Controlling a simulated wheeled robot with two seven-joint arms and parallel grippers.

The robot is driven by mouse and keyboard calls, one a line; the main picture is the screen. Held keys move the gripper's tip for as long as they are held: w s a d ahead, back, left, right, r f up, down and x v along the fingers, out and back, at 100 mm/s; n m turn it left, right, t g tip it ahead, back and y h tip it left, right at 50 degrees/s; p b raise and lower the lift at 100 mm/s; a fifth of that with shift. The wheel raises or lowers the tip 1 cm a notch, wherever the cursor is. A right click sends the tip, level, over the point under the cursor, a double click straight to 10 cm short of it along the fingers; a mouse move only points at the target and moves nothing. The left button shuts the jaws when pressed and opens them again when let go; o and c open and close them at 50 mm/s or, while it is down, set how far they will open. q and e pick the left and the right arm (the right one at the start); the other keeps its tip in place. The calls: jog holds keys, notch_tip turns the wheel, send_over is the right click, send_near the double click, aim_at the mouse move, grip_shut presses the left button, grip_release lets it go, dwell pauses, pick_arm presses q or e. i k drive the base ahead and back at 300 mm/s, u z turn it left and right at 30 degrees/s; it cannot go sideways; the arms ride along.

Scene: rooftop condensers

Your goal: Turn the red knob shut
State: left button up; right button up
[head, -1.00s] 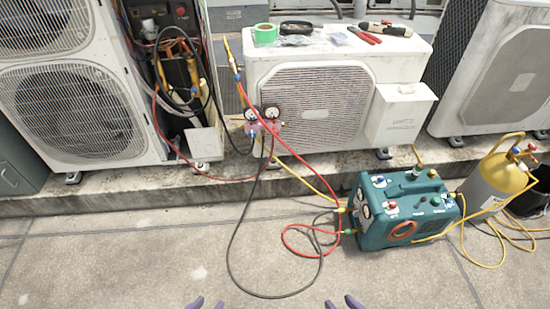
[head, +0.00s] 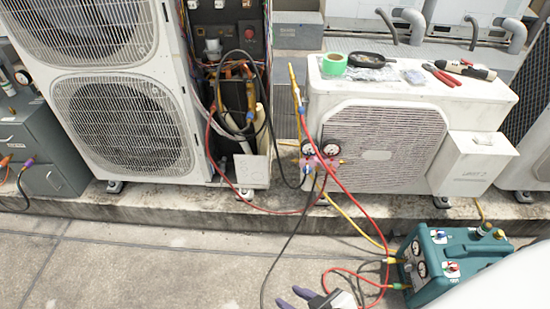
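Several red knobs or caps are in view, and I cannot tell which is the red knob. One small red knob (head: 452,267) is on the teal recovery machine (head: 430,290) at the lower right. The gauge manifold (head: 320,161), with two round dials and hoses, hangs before the middle condenser; its small knobs are too blurred to tell apart. My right gripper (head: 294,298), with purple fingertips, is at the bottom edge, left of the machine. Its fingers are apart, with nothing between them. My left gripper is out of view. My white arm hides the machine's lower right.
The left condenser (head: 120,130) has an open side with wiring. Red, yellow and black hoses loop over the ledge. The paving (head: 140,270) at left is clear.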

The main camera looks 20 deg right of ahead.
aim_at(332, 170)
jog(key=u, duration=0.25)
jog(key=i, duration=0.9)
jog(key=z, duration=0.75)
jog(key=i, duration=0.6)
jog(key=z, duration=0.55)
